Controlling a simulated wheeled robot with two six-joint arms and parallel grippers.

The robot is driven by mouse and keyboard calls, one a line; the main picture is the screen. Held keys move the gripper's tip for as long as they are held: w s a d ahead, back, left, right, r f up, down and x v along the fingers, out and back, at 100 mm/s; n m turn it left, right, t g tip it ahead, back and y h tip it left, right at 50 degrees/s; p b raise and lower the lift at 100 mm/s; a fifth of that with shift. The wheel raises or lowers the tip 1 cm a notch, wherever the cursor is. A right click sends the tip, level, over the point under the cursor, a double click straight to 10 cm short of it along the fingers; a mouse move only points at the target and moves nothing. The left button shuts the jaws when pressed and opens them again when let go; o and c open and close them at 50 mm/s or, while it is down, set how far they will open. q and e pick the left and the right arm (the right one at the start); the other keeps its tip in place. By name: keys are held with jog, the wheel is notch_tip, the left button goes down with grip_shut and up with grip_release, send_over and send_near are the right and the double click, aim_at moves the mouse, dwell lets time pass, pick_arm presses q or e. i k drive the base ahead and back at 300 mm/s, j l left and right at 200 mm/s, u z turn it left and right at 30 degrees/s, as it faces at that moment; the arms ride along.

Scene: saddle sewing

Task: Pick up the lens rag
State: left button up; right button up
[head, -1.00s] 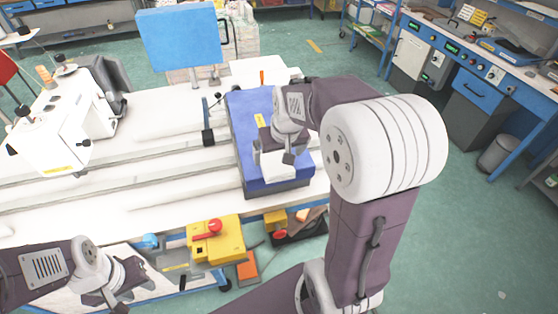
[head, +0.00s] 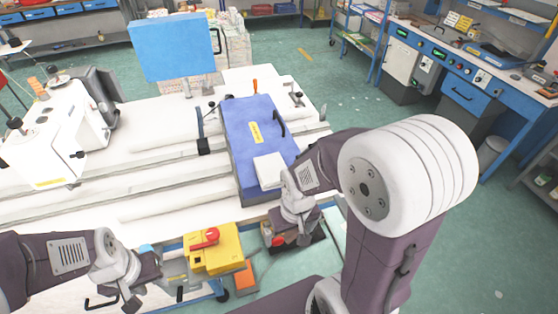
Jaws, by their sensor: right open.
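A white, flat, square piece (head: 269,170), which looks like the lens rag, lies on the near right part of the blue case (head: 245,125). My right gripper (head: 296,236) is open, off the near end of the case, over a dark tray at the bench's near side. It points down and its fingertips are partly hidden. No cloth shows in it. My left gripper (head: 133,292) hangs at the lower left, away from the case, and its jaws are too unclear to read.
A yellow box with a red handle (head: 214,248) stands at the bench's near side, with an orange block (head: 244,278) beside it. The dark tray (head: 272,246) holds small red items. A white sewing machine (head: 55,145) stands at the left, a blue panel (head: 172,48) behind.

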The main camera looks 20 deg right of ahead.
aim_at(269, 166)
jog(key=z, duration=0.75)
jog(key=k+j, duration=0.1)
jog(key=j, duration=0.2)
jog(key=k+j, duration=0.1)
jog(key=j, duration=0.25)
jog(key=k+j+z, duration=0.1)
jog(key=j, duration=0.2)
